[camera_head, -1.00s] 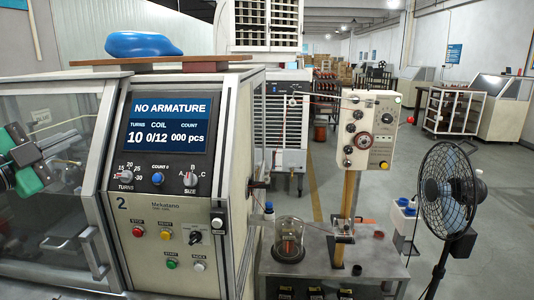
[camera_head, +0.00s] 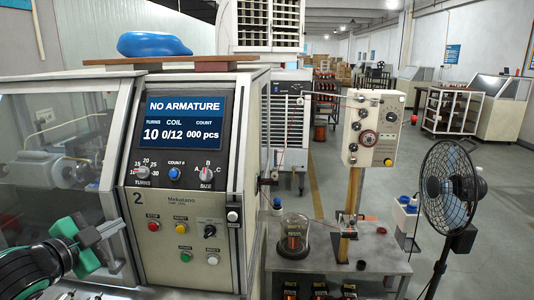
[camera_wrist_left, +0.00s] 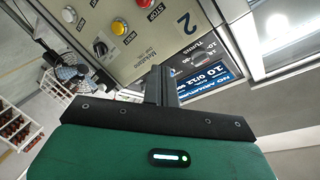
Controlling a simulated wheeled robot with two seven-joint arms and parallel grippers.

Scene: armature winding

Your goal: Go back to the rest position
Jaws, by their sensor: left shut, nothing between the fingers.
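My left gripper (camera_head: 106,236) is at the lower left in the head view, in front of the winding machine's (camera_head: 187,205) glass side and left of its control panel. Its fingers are together and hold nothing. The left wrist view shows the closed fingers (camera_wrist_left: 161,84) with the tilted control panel (camera_wrist_left: 125,30) beyond them. The machine's display (camera_head: 185,119) reads "NO ARMATURE", turns 10, coil 0/12, count 000 pcs. My right gripper is not in view.
A metal table (camera_head: 345,248) right of the machine carries a glass jar (camera_head: 294,236) and a post with a tension unit (camera_head: 374,128). A black fan (camera_head: 449,185) stands at the right. A blue bag (camera_head: 153,44) lies on top of the machine. Open floor lies behind the fan.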

